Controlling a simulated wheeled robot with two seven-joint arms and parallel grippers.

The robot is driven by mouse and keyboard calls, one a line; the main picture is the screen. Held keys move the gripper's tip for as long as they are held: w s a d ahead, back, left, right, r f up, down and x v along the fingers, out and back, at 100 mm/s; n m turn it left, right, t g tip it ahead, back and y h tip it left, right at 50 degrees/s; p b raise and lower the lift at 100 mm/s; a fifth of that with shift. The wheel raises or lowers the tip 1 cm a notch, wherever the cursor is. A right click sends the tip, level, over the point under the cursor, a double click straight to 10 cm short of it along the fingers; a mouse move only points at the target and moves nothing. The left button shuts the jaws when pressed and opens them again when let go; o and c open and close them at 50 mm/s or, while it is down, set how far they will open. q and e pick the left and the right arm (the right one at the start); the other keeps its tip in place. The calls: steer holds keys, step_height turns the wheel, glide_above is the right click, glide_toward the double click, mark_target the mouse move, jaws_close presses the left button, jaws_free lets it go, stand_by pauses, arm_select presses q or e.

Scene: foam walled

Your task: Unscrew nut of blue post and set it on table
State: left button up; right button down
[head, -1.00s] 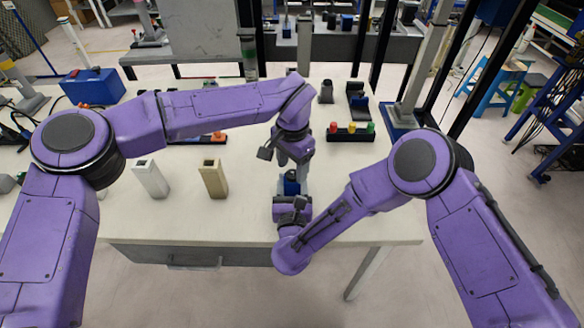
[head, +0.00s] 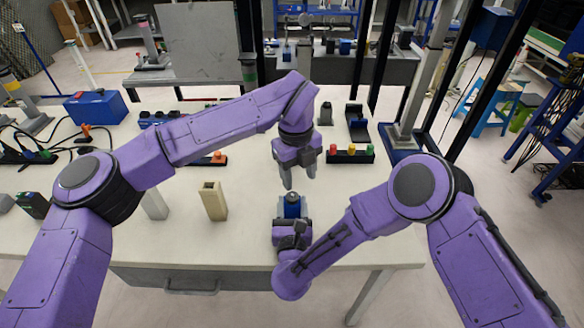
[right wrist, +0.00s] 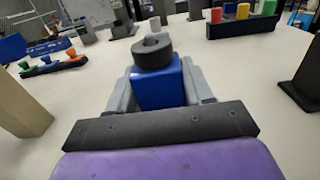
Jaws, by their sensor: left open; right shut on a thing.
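The blue post (head: 292,208) stands upright near the table's front edge, between the fingers of my right gripper (head: 291,222). The right wrist view shows that gripper (right wrist: 158,95) shut on the blue post (right wrist: 158,84), grey fingers on both sides. A dark round nut (right wrist: 155,51) with a hole sits on top of the post; in the head view the nut (head: 291,197) is small and hard to make out. My left gripper (head: 299,178) is open and empty, pointing down above and a little behind the post, apart from it.
A beige post (head: 213,201) and a white post (head: 154,205), partly behind my left arm, stand to the left. A block with red, yellow and green pegs (head: 350,155) lies at the right rear. Free table (head: 245,235) lies left of the blue post.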

mark_target(292, 195)
arm_select(q)
steer(key=m, duration=0.4)
steer(key=r+m, duration=0.1)
steer(key=shift+w+a+m, duration=0.15)
steer(key=shift+a+m, duration=0.15)
steer(key=shift+m, duration=0.1)
steer(key=m, duration=0.7)
steer(key=shift+a+r+y, duration=0.2)
steer(key=shift+a+y, duration=0.2)
steer(key=shift+m, duration=1.1)
step_height(292, 195, down, 8)
steer(key=shift+f, duration=0.1)
